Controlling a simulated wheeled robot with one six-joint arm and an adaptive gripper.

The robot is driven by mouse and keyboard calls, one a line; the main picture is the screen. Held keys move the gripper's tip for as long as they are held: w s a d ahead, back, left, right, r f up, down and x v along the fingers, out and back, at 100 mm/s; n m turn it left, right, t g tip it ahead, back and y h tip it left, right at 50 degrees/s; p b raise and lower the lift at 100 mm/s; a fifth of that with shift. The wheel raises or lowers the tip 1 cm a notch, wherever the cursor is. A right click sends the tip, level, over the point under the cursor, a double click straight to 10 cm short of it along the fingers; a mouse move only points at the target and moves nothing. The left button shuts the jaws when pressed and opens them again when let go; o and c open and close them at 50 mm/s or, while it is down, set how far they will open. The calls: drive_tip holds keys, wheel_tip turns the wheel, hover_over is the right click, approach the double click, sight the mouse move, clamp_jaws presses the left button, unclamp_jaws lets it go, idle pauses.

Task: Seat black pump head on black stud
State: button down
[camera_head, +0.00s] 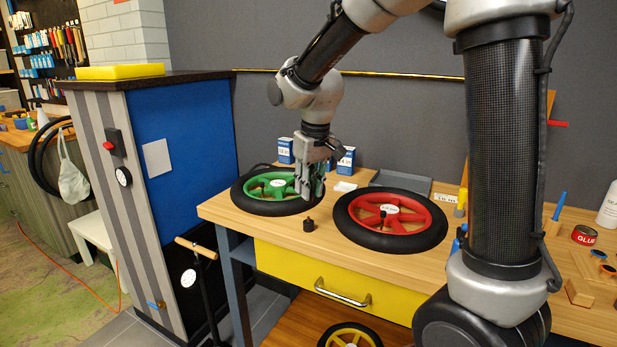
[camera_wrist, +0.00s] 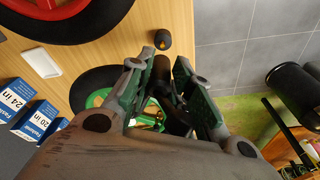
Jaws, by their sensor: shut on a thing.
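My gripper (camera_head: 312,194) points down over the front right part of the green wheel (camera_head: 247,198). In the wrist view its fingers (camera_wrist: 164,58) are closed on a dark cylinder (camera_wrist: 163,72), likely the black pump head. In the head view the fingers hide it. A small black piece with a narrower top (camera_head: 308,224), likely the black stud, stands upright on the bench near its front edge. It also shows in the wrist view (camera_wrist: 162,39), just beyond the fingertips and apart from them. I cannot tell whether the held piece touches the wheel.
A red wheel (camera_head: 430,218) lies flat right of the stud, with a dark upright piece on it. Blue-white boxes (camera_head: 286,150) stand behind the green wheel. The wooden bench (camera_head: 285,233) is clear around the stud. A wooden-handled floor pump (camera_head: 196,247) stands left of the bench.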

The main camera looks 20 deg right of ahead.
sight(311, 198)
drive_tip(key=shift+f, duration=1.85)
drive_tip(key=shift+s+f, duration=0.2)
drive_tip(key=shift+f, duration=0.85)
idle(0.5)
drive_tip(key=c, duration=1.2)
unclamp_jaws()
wheel_tip(311, 198, up, 12)
drive_tip(key=s, duration=0.2)
drive_tip(key=shift+d, duration=0.35)
